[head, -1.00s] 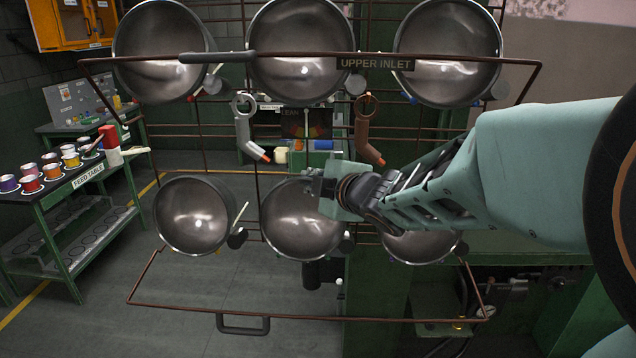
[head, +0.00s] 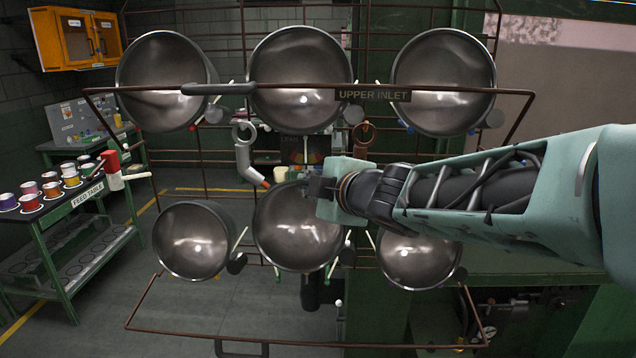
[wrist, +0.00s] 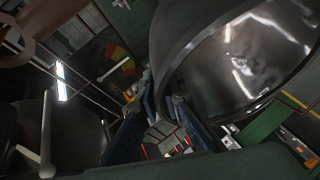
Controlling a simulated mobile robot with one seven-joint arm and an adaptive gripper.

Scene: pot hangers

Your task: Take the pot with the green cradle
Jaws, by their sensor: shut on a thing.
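The lower middle pot (head: 292,232) is a shiny steel bowl facing the head camera. Small green prongs (head: 278,272) show just under it. My gripper (head: 322,188) is at its upper right rim, shut on that rim. In the wrist view, the pot (wrist: 240,65) fills the upper right and its rim meets my gripper's dark fingers (wrist: 168,105). The pot's back and most of its cradle are hidden.
Other pots hang close by at lower left (head: 193,242), lower right (head: 412,258) and along the upper row (head: 300,75). A brown wire frame with an UPPER INLET sign (head: 373,95) crosses in front. The feed table (head: 85,192) stands at left.

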